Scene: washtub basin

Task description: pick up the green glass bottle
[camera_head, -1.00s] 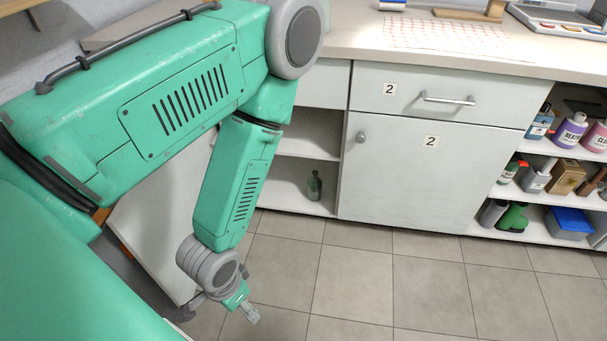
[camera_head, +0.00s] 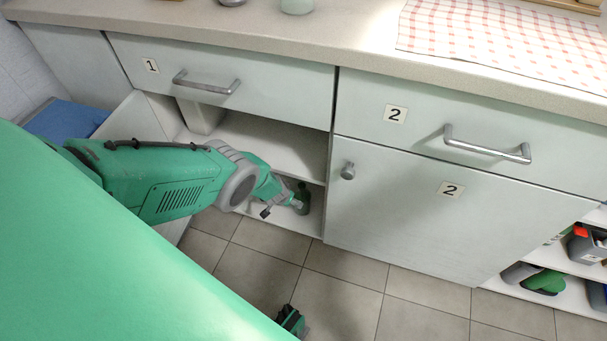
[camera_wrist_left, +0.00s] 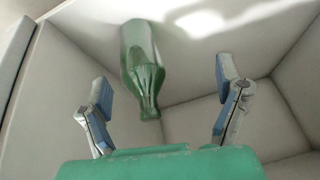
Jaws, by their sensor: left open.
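The green glass bottle (camera_head: 303,194) stands on the low shelf of the open cabinet, just left of the closed door. My left gripper (camera_head: 284,199) reaches into that cabinet from the left, with its fingers close beside the bottle. In the left wrist view the bottle (camera_wrist_left: 144,65) appears inverted, its ribbed neck pointing down the picture. The open fingers of my left gripper (camera_wrist_left: 166,80) are spread on either side of it in that view, with a visible gap to each. The bottle is not gripped.
A shelf (camera_head: 270,140) lies above the arm inside the cabinet. The closed door (camera_head: 400,210) borders the opening on the right. Drawers with handles (camera_head: 207,82) and the countertop (camera_head: 260,32) are above. The tiled floor (camera_head: 340,290) in front is mostly clear.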

